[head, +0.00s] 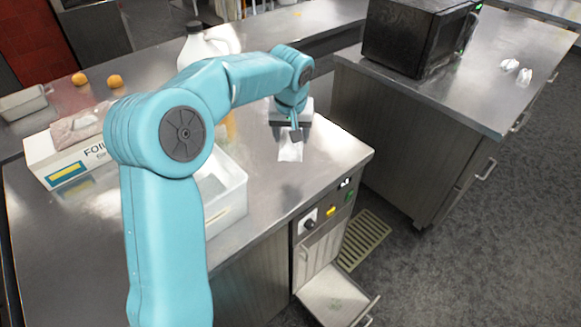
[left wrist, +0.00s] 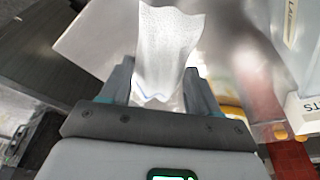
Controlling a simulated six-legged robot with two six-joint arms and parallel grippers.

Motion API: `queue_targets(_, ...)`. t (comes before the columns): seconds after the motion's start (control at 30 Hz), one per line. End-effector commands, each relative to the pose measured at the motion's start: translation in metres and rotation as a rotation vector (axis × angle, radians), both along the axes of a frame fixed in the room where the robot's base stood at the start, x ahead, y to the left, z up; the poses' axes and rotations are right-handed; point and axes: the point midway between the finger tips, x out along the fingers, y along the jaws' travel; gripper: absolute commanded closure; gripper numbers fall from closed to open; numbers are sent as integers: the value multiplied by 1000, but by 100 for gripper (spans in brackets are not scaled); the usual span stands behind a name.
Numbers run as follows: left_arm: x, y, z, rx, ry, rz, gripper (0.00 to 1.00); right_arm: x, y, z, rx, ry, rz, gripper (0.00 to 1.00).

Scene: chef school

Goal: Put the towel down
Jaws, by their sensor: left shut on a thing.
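The towel (head: 290,151) is a small white cloth hanging below my left gripper (head: 294,134), over the steel counter near its right edge. In the left wrist view the towel (left wrist: 168,42) stands out between the two fingers of the left gripper (left wrist: 160,82), with a blue line near the fingers. The gripper is shut on it. I cannot tell whether the towel's lower end touches the counter (head: 325,160). My right gripper is not in view.
A clear plastic container (head: 228,190) and a foil box (head: 68,160) stand on the counter to the left. A white jug (head: 196,47) is behind my arm. A black microwave (head: 408,38) sits on the counter at right. Below, a drawer or door (head: 333,298) hangs open.

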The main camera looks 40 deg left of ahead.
Motion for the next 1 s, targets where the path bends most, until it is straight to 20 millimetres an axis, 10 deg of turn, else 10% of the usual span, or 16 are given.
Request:
queue_targets(0.6,-2,2,-107,-1,2,0,63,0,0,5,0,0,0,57)
queue_targets(1.0,-1,2,-116,1,-2,-1,63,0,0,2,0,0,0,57)
